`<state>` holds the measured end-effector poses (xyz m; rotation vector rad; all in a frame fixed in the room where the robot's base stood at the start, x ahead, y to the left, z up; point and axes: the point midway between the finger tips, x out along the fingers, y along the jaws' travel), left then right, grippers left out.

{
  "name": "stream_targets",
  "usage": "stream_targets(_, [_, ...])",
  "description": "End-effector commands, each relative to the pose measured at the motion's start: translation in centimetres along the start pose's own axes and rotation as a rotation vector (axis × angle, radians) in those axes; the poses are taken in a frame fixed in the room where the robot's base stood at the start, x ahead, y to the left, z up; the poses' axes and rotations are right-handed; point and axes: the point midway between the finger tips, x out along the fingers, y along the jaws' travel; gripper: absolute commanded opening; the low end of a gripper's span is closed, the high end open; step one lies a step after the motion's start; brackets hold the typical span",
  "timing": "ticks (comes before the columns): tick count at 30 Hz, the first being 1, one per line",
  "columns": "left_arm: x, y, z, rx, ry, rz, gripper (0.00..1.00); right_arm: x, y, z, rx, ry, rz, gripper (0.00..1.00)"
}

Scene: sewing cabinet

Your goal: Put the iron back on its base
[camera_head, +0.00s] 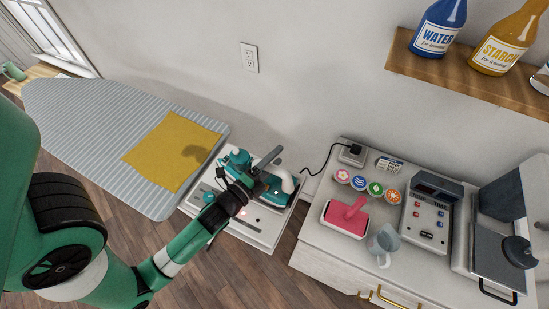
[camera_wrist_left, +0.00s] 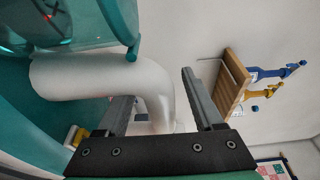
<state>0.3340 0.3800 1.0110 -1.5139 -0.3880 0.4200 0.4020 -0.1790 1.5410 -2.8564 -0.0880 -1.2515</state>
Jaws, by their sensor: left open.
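The teal iron (camera_head: 237,161) with a white curved handle (camera_head: 289,181) is on the white shelf beside the ironing board. My left gripper (camera_head: 270,170) is over it, partly covering it. In the left wrist view, the white handle (camera_wrist_left: 100,80) bends between the two open fingers of the gripper (camera_wrist_left: 155,95), with the teal body (camera_wrist_left: 75,20) close by. The fingers are not closed on the handle. The base cannot be told apart from the iron under my gripper, and I cannot tell how the iron sits on it. My right gripper is not in view.
The striped ironing board (camera_head: 80,120) carries a yellow cloth (camera_head: 172,150). A black cord (camera_head: 318,165) runs to the outlet block (camera_head: 352,153).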

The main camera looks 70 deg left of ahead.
Motion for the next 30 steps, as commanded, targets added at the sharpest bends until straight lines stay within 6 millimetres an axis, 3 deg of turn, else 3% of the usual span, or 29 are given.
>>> stream_targets(7, [-1.9,0.6,0.0,0.001,0.000,0.006,0.69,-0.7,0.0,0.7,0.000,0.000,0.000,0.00])
stream_targets(18, [-10.1,0.9,-0.2,0.004,0.007,0.004,0.69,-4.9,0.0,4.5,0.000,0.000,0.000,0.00])
stream_targets(23, [-11.4,0.3,-0.1,0.001,0.003,0.000,0.69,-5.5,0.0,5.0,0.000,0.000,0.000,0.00])
stream_targets(30, [-11.6,-0.1,0.0,0.000,0.000,-0.002,0.69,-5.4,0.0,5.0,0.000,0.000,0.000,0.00])
